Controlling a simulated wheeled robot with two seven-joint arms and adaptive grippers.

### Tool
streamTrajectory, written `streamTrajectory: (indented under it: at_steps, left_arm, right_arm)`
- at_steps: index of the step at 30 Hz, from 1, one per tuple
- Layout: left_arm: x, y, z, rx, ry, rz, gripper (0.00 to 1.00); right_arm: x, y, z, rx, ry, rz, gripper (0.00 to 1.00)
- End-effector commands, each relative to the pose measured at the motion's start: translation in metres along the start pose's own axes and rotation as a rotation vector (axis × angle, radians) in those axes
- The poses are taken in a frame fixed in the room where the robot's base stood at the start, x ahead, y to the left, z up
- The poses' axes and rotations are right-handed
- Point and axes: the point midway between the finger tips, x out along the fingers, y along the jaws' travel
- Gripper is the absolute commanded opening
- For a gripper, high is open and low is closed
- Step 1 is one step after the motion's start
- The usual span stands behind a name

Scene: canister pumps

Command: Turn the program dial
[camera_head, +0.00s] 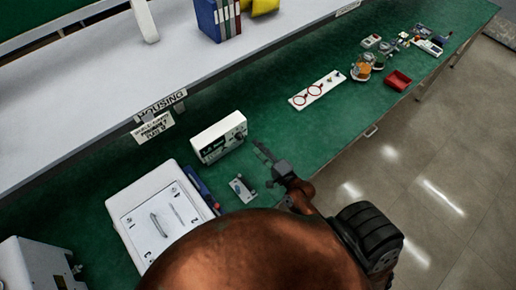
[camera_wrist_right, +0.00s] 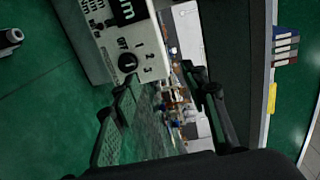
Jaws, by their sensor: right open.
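The program dial is a round black knob (camera_wrist_right: 128,62) on the white front panel of a box-shaped device (camera_head: 220,138). In the right wrist view the numbers 1, 2 and 3 are printed beside the knob, and a dark display sits above it. My right gripper (camera_head: 267,158) is open and empty, to the right of the device in the head view. In the wrist view its two fingers (camera_wrist_right: 161,82) are spread, with one fingertip close below the knob in the picture; I cannot tell whether it touches. My left gripper is not in view.
A white tray (camera_head: 124,207) with numbered marks lies left of the gripper. A small metal part on a plate (camera_head: 242,188) is nearby. A white board with red rings (camera_head: 317,88), a red bin (camera_head: 398,81) and jars stand farther right.

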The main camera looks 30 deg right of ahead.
Motion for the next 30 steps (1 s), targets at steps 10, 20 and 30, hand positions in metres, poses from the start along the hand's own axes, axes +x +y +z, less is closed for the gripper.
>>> streamTrajectory:
  at_steps: [10,20,30]
  left_arm:
    - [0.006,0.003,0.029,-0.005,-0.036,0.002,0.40]
    - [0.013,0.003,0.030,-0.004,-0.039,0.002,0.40]
    - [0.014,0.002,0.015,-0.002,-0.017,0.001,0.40]
  right_arm:
    - [-0.001,0.001,-0.028,-0.003,-0.001,0.002,0.41]
    - [-0.001,0.001,-0.054,0.000,-0.001,0.001,0.41]
    - [-0.001,0.000,-0.056,0.000,0.000,0.001,0.41]
